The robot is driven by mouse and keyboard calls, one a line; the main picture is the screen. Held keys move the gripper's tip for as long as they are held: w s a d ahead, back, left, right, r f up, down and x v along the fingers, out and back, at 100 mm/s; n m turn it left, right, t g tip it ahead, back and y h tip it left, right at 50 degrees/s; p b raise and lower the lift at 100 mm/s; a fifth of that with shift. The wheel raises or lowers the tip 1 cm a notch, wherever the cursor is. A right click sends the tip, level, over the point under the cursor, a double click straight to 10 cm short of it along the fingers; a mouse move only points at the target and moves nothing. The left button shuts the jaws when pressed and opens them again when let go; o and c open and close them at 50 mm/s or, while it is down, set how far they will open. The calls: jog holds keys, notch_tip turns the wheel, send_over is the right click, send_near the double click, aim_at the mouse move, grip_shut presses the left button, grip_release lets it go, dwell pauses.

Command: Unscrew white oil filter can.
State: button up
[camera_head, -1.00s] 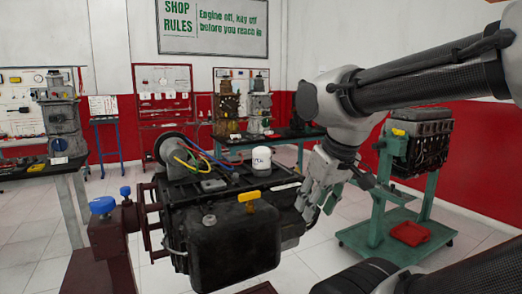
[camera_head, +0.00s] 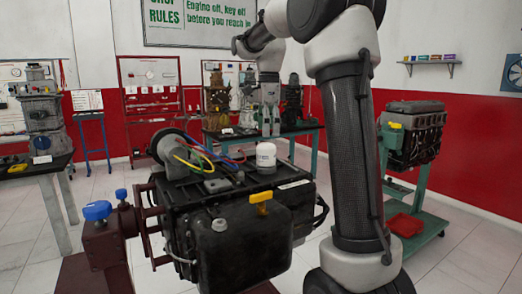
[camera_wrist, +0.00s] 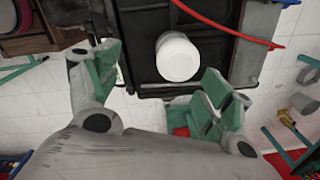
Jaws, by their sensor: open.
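The white oil filter can (camera_head: 266,157) stands upright on top of the black engine (camera_head: 237,227), near its back right. In the wrist view the can (camera_wrist: 179,57) shows as a round white end, ahead of and between the finger lines. My gripper (camera_head: 270,130) points down, above the can in the head picture. It is open and empty, with its green-padded fingers spread apart (camera_wrist: 159,84). The fingers are clear of the can. The can's threaded base is hidden.
A red hose (camera_wrist: 228,27) runs beside the can in the wrist view. A yellow handle (camera_head: 261,199) sticks up on the engine's near side. A red stand with a blue knob (camera_head: 97,210) is at left. Another engine (camera_head: 412,135) stands on a green trolley at right.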

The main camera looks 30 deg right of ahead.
aim_at(265, 143)
jog(key=w, duration=0.1)
jog(key=w+m, duration=0.2)
jog(key=shift+d+f, duration=0.4)
jog(key=shift+w+f, duration=0.1)
jog(key=shift+f, duration=0.25)
notch_tip(265, 143, down, 7)
jog(key=shift+f, duration=0.1)
jog(key=c, duration=1)
